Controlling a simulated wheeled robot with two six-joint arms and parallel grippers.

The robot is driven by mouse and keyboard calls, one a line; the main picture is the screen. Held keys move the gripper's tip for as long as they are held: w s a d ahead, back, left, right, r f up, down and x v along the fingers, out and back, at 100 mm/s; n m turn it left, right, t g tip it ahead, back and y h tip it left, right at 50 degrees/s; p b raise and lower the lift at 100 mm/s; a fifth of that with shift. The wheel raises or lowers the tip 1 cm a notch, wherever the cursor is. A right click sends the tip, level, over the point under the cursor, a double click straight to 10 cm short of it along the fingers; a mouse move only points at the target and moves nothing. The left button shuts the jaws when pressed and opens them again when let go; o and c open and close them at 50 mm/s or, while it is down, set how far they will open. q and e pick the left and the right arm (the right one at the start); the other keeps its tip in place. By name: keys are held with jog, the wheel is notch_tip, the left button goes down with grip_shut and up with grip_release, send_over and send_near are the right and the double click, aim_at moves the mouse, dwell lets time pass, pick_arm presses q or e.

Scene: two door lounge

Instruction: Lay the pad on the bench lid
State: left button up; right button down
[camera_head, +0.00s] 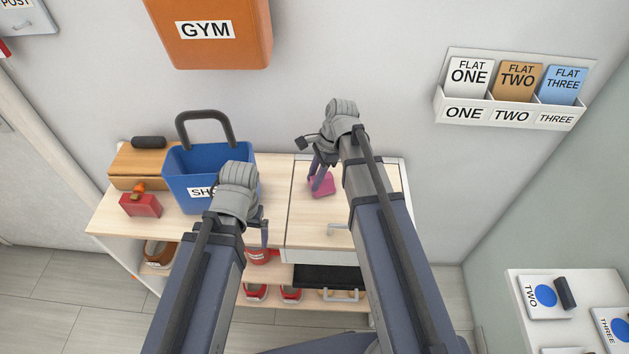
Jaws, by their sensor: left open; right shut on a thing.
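The pad appears to be the small pink piece (321,186) at the tips of my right gripper (321,170). My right gripper is shut on it, over the bench lid (305,218). I cannot tell whether the pad touches the lid. The lid is a pale wooden panel on the right part of the bench, lying flat, with a grey handle at its front. My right arm hides part of its right side. My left gripper (262,231) is open and empty at the bench's front, left of the lid; my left arm partly hides it.
A blue basket (182,176) stands on the bench left of the lid. A red box (139,205) and a dark roll (149,142) are further left. Shelves below hold red and brown shoes (160,252). A black tray (315,276) sits below the lid. A rack (508,112) hangs at right.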

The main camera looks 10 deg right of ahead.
jog(key=c, duration=1)
grip_release()
jog(key=shift+f, duration=0.15)
jog(key=o, duration=0.5)
jog(key=shift+c, duration=0.2)
